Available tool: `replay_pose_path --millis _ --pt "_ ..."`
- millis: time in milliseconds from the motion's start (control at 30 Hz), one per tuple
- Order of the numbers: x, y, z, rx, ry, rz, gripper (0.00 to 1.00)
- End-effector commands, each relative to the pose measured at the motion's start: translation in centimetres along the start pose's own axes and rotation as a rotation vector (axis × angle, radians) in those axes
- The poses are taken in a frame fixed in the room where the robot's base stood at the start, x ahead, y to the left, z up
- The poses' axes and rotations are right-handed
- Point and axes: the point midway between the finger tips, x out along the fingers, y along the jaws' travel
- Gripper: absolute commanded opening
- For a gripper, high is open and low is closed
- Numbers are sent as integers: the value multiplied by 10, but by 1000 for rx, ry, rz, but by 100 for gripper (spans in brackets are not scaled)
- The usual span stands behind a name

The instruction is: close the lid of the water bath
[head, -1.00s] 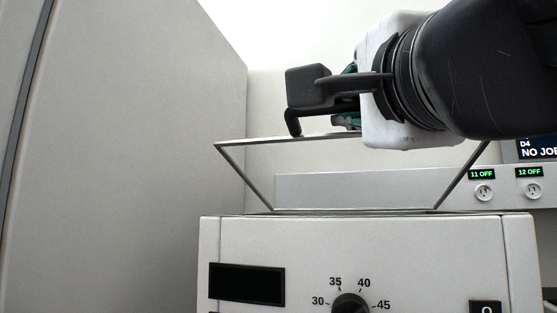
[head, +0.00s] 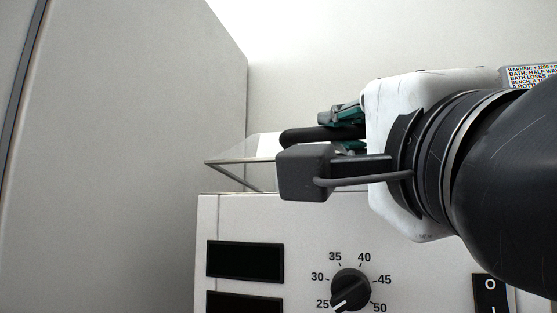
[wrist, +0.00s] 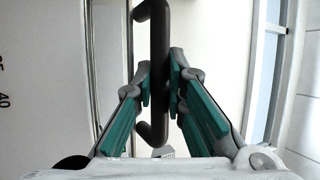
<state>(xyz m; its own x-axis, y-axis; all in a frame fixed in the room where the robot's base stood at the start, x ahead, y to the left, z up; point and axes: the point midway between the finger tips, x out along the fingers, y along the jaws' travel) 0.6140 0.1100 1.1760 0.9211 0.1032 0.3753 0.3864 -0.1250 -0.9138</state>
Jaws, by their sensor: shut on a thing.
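The water bath (head: 425,235) is a pale box with a dial on its front, low in the head view. Its clear lid (head: 228,161) with a thin metal edge stands tilted, its left part showing just above the bath's top. My gripper and arm hide the rest of it. My gripper (wrist: 160,88) is shut on the lid's dark bar handle (wrist: 158,40), with one finger on each side of the bar. In the head view the handle (head: 305,136) shows left of my gripper, partly hidden.
A tall grey cabinet wall (head: 120,140) stands close on the left. The dial (head: 351,289) and dark display (head: 245,260) are on the bath's front.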

Motion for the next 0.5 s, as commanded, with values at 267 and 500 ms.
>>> replay_pose_path --millis 267,500 --pt "-12 20 6 -27 -5 -63 0" --pt "-18 32 9 -43 -5 -103 0"
